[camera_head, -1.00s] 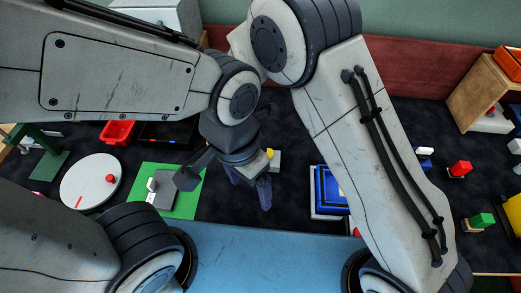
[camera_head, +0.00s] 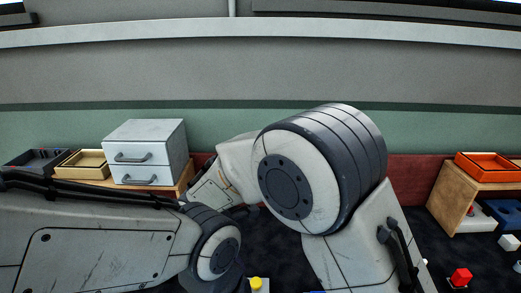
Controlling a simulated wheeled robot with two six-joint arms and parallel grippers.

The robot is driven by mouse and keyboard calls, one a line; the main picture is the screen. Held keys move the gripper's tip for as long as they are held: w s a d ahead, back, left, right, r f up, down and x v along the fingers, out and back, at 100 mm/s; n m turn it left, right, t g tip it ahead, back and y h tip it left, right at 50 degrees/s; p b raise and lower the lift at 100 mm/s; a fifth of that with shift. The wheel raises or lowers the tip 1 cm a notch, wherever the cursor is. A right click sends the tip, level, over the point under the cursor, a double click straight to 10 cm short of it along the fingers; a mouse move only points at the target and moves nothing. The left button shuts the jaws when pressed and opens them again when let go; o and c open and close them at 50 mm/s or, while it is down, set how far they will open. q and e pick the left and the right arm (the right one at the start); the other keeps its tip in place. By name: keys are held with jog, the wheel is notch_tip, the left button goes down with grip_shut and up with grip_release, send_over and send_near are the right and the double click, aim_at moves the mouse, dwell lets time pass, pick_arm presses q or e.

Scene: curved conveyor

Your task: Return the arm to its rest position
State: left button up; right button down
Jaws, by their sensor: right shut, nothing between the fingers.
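My right arm rises from the lower right to a large elbow, and its forearm runs away to the left behind it. My right gripper (camera_head: 247,209) shows only as a small dark part beyond the forearm, largely hidden. It is shut and empty. My left arm comes in from the left, with its wrist joint low in the middle. The left gripper's fingers are below the picture's edge.
A white two-drawer cabinet (camera_head: 147,155) stands on a wooden shelf, beside a tan tray (camera_head: 82,165) and a dark tray (camera_head: 38,160). At right, an orange tray (camera_head: 487,167) tops a wooden stand (camera_head: 447,197).

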jog(key=s+d+r+m+t+y, duration=0.1)
jog(key=s+d+m, duration=0.2)
jog(key=d+m, duration=0.85)
jog(key=s+d+r+m+y, duration=0.1)
jog(key=s+d+m+y, duration=0.15)
jog(key=d+m, duration=0.95)
jog(key=s+a+r+n+g, duration=0.1)
jog(key=s+a+r+n, duration=0.2)
jog(key=s+a, duration=0.3)
jog(key=s+a+r+n+g+p, duration=0.1)
jog(key=s+a+r+n, duration=0.3)
jog(key=s+a+n, duration=0.1)
jog(key=s+a, duration=0.1)
jog(key=s, duration=0.1)
jog(key=shift+s+a+r, duration=0.15)
jog(key=shift+s+r, duration=0.05)
jog(key=shift+s, duration=0.2)
